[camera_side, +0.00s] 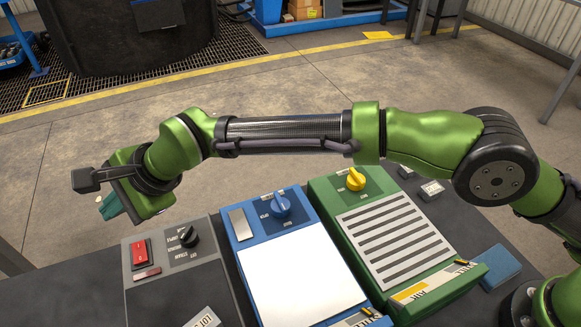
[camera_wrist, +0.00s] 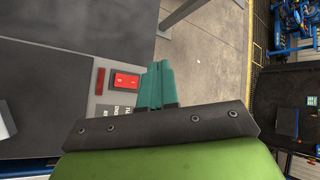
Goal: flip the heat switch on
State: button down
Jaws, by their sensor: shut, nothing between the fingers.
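A red rocker switch (camera_side: 139,252) sits on the grey control panel (camera_side: 185,295) at the lower left, with a small dark red bar (camera_side: 147,273) in front of it. I cannot read its label or tell which way the rocker is set. The switch also shows in the wrist view (camera_wrist: 126,81), left of the fingers. My gripper (camera_side: 110,206) has teal fingers, shut and empty, hanging past the far end of the grey panel. In the wrist view the closed fingertips (camera_wrist: 158,68) are beside the switch, apart from it in the picture.
A black knob (camera_side: 189,237) is right of the switch on the same panel. A blue panel with a blue knob (camera_side: 281,204) and a green panel with a yellow knob (camera_side: 355,179) stand farther right. Open floor (camera_side: 330,90) lies beyond the dark table.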

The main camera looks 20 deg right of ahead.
aim_at(143, 246)
dwell(0.3)
jog(key=shift+w+f, duration=0.15)
jog(key=shift+f, duration=1.3)
jog(key=shift+w+f, duration=0.2)
jog(key=shift+f, duration=1.3)
jog(key=shift+w+f, duration=0.15)
jog(key=shift+f, duration=1.3)
jog(key=shift+f, duration=0.1)
jog(key=shift+f, duration=0.3)
jog(key=shift+w+f, duration=0.1)
jog(key=shift+f, duration=0.25)
jog(key=shift+r, duration=0.15)
jog(key=shift+r, duration=0.65)
jog(key=shift+r, duration=0.1)
jog(key=shift+s+r, duration=0.2)
jog(key=shift+r, duration=1)
jog(key=shift+s+r, duration=0.2)
jog(key=shift+r, duration=1)
